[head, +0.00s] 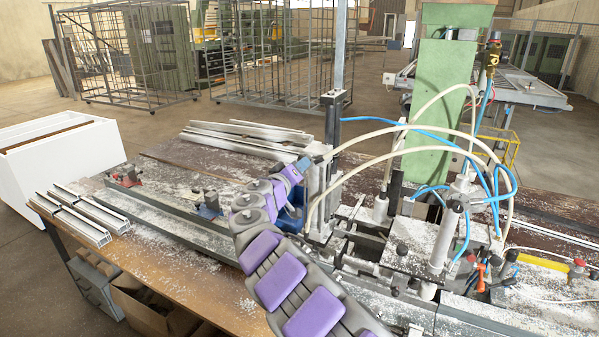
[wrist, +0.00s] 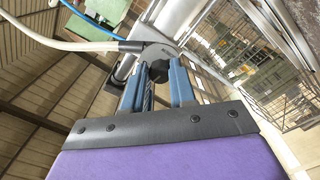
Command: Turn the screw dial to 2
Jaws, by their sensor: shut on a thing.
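My gripper (head: 304,163) has blue fingers and is at the upright metal post of the clamp machine, in the middle of the head view. In the wrist view my gripper (wrist: 159,68) reaches up to a round dark grey part, the screw dial (wrist: 157,53), and its fingertips close around its lower edge. The dial's markings cannot be read. In the head view the dial is too small and covered to make out.
A pale hose (wrist: 80,45) runs close to the fingertips. White and blue hoses (head: 430,130) arch over the machine on the right. Aluminium profiles (head: 85,218) lie on the bench at the left. A green column (head: 440,100) stands behind the machine.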

